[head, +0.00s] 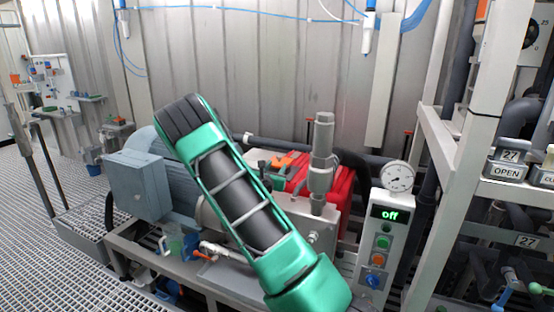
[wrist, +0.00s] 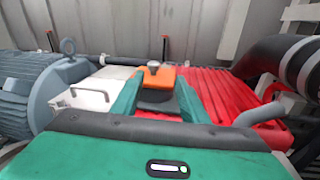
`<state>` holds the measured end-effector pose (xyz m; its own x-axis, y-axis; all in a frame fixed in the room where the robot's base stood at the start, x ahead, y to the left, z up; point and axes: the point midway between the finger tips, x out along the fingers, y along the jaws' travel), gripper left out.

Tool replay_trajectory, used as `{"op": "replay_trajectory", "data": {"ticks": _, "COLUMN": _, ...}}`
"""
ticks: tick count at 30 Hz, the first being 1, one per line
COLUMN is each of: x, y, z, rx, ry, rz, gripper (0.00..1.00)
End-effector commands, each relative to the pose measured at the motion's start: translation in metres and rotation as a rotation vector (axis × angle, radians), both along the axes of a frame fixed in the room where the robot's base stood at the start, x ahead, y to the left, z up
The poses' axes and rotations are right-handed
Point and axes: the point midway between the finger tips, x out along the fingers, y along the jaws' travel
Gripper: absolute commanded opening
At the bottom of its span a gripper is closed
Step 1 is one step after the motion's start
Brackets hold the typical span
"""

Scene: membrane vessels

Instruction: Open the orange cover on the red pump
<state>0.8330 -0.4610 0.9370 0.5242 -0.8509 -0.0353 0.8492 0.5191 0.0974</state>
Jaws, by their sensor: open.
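The red pump (head: 338,188) sits on the skid in the middle of the head view, partly hidden behind my green arm and a grey metal cylinder. In the wrist view its ribbed red body (wrist: 215,92) spreads to the right. The orange cover (head: 284,160) shows as a small patch on top. In the wrist view the orange cover (wrist: 165,73) lies just beyond and between my green fingertips, with a grey knob near its top. My gripper (wrist: 159,82) is open, one finger either side. I cannot tell whether either finger touches the cover.
A blue-grey motor (head: 140,185) stands left of the pump. A control box (head: 382,243) reading "Off" and a pressure gauge (head: 397,177) stand to the right. A white frame post (head: 465,150) is farther right. A corrugated wall (head: 270,80) is behind.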

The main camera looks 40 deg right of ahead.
Motion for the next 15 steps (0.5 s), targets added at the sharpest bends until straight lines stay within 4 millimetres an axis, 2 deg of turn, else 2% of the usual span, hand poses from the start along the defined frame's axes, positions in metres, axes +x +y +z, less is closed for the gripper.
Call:
{"op": "replay_trajectory", "data": {"ticks": 8, "x": 0.015, "y": -0.003, "z": -0.001, "rx": -0.086, "ry": 0.066, "rz": 0.040, "gripper": 0.40}}
{"op": "replay_trajectory", "data": {"ticks": 15, "x": 0.034, "y": -0.035, "z": 0.000, "rx": -0.085, "ry": 0.063, "rz": 0.037, "gripper": 0.40}}
